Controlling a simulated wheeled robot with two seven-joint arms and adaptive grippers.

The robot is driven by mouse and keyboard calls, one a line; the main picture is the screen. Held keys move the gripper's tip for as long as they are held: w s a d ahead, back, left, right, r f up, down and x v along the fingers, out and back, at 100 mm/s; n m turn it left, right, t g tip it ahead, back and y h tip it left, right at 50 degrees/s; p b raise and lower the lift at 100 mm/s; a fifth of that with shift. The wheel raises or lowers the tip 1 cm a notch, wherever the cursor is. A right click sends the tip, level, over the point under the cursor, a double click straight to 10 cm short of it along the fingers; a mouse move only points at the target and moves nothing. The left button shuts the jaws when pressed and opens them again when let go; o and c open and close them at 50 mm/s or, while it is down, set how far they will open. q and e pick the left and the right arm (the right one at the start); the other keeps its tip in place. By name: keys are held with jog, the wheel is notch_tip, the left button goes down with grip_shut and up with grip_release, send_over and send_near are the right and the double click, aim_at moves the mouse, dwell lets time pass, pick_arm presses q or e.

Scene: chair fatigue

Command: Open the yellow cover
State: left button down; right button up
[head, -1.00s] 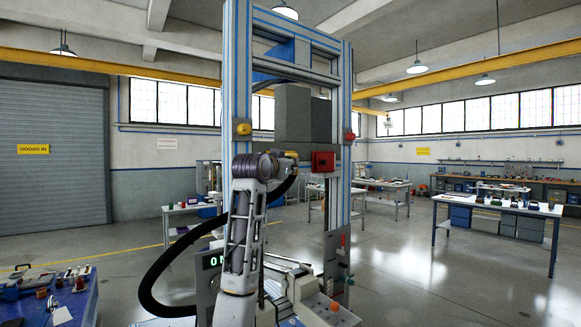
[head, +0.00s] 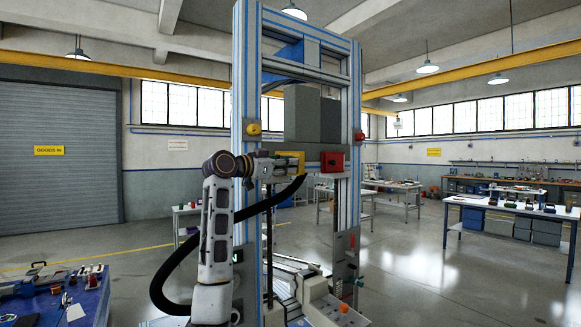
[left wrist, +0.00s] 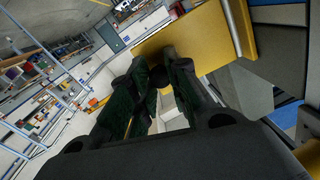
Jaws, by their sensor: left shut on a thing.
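The yellow cover (head: 291,155) shows in the head view as a small yellow panel on the test frame, left of a red box (head: 332,161). My left gripper (head: 287,163) is at the cover, at the end of the arm that reaches in from the left. In the left wrist view the cover is a broad yellow plate (left wrist: 205,38), tilted in the picture. The dark fingers (left wrist: 162,62) are close together at its lower edge, shut on it. The exact contact is partly hidden by the fingers. My right gripper is not in view.
The tall test frame (head: 245,60) with blue-striped posts surrounds the cover. A grey block (head: 303,115) hangs above. A black hose loops below my arm. A blue table (head: 85,300) with tools is at lower left. Open floor (head: 420,270) lies right.

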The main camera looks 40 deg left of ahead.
pick_arm(q)
jog(key=shift+s+a+r+m+h, duration=0.15)
jog(key=shift+s+a+m+h, duration=0.4)
jog(key=shift+h, duration=0.35)
jog(key=shift+d, duration=0.1)
jog(key=c, duration=1.3)
grip_release()
jog(key=shift+s, duration=0.1)
jog(key=v, duration=1.2)
